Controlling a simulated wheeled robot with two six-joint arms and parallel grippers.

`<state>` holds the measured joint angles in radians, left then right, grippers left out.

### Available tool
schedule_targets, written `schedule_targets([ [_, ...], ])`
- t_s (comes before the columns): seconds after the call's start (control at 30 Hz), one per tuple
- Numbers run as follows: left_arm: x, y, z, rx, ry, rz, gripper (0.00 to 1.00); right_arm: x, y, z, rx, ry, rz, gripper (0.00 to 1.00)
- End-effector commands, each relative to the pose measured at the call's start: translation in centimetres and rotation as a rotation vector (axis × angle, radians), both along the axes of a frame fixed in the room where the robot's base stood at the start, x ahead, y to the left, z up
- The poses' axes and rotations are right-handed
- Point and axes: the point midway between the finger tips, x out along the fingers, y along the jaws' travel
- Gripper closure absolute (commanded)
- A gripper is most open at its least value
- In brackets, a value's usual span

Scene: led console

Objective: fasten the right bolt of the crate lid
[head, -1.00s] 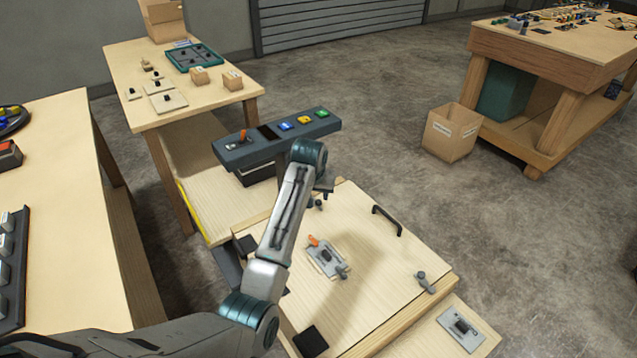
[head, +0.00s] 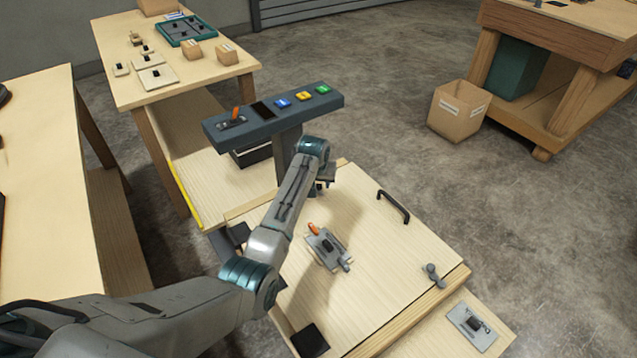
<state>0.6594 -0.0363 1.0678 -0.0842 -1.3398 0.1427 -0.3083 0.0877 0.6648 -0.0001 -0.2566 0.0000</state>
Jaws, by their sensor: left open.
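The crate lid (head: 375,258) is a pale wooden panel lying flat, low in the middle of the head view, with a black handle (head: 394,206) along its far right edge. A small grey bolt (head: 433,275) sits at the lid's right corner, and nothing is touching it. Another small dark bolt-like fitting (head: 318,190) is near the lid's far corner, just below my left gripper (head: 325,179). The left gripper is open; its fingers are small and partly hidden by my wrist, so I cannot tell whether they touch that fitting. My right gripper is out of view.
A grey plate with an orange lever (head: 326,249) lies mid-lid. A console (head: 272,115) with coloured buttons stands behind the crate. Another grey plate (head: 472,325) is at lower right. A cardboard box (head: 459,110) stands on open floor. Benches stand left and far right.

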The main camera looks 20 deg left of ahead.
Motion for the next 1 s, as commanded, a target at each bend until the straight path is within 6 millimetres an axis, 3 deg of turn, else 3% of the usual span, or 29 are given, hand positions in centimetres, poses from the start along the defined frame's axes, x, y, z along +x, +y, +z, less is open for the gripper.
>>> schedule_targets([
  [0.17, 0.6, 0.1, -1.3, 0.0, -0.001, 0.0, 0.58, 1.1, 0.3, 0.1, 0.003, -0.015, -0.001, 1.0],
  [0.5, 0.7, 0.1, -1.5, 0.0, -0.002, 0.0, 0.58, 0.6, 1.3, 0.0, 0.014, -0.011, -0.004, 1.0],
  [0.7, 0.7, 0.1, -1.5, 0.0, -0.001, 0.0, 0.98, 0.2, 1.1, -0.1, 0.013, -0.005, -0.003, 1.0],
  [1.0, 1.3, 0.9, -1.6, 0.001, -0.001, 0.0, 1.0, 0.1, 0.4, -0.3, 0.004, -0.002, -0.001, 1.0],
])
